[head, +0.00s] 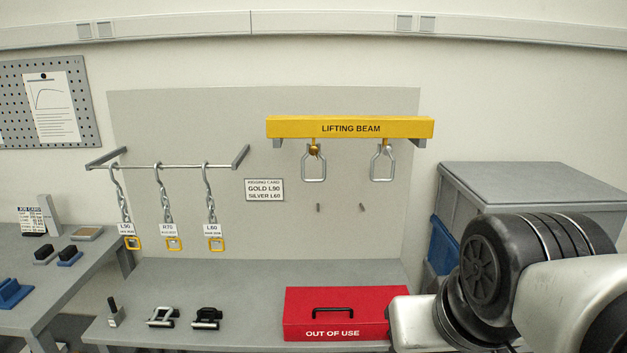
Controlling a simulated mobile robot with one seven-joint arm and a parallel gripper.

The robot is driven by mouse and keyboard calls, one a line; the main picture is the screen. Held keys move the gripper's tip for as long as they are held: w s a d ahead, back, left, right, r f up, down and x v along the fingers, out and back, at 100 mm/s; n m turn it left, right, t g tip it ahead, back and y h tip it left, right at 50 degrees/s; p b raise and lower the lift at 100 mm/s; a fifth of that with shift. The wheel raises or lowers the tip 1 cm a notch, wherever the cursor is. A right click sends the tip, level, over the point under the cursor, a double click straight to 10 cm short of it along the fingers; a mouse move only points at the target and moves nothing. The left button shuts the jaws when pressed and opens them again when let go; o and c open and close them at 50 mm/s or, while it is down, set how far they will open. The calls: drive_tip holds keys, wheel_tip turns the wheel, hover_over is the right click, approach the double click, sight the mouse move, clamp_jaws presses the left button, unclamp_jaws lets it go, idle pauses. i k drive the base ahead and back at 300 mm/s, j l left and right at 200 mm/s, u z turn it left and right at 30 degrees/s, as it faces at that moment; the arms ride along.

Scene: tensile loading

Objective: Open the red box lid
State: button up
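The red box (300,328) sits on the grey bench at the lower middle, with "OUT OF USE" in white on its front. Its red lid (360,297) looks shut, with a black handle (333,310) on it. My arm comes in from the right, and its link lies in front of the box's right end. My gripper is not in view, so whether it is open or shut does not show.
Two shackle-like fittings (208,319) and a small dark stand (115,314) are left of the box on the bench (250,275). Chains (163,200) hang from a rail. A yellow lifting beam (350,127) is above. Grey and blue crates (530,185) stand at right.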

sight(362, 304)
drive_tip(key=i+l, duration=0.15)
drive_tip(key=i, duration=0.35)
drive_tip(key=i+l, duration=0.2)
drive_tip(key=i, duration=0.35)
drive_tip(key=j+u, duration=0.05)
